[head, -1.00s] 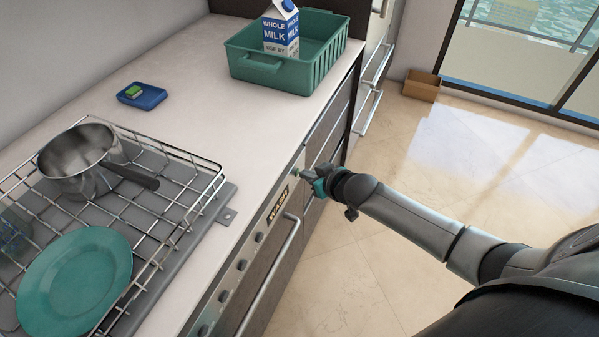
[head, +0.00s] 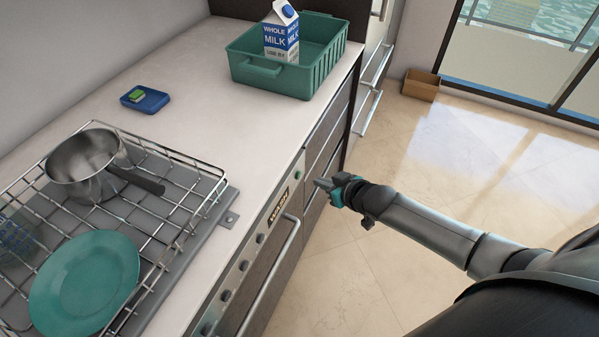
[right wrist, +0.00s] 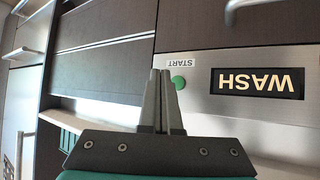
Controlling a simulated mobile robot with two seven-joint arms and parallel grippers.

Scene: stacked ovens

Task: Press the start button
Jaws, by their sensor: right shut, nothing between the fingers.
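The start button is a small round green button on the metal front panel, under the counter edge. It shows in the head view (head: 298,175) and in the right wrist view (right wrist: 178,82), where an upside-down START label sits by it. My right gripper (head: 317,183) is shut and empty. In the head view its fingertips are a short way to the right of the button, apart from the panel. In the right wrist view the shut fingertips (right wrist: 160,73) appear just left of the button. My left gripper is not in view.
A WASH display (right wrist: 258,83) is beside the button, with several knobs and a bar handle (head: 270,275) along the front. On the counter are a dish rack (head: 190,212) with a pot (head: 85,165) and plate (head: 84,282), and a green bin (head: 262,82) with milk.

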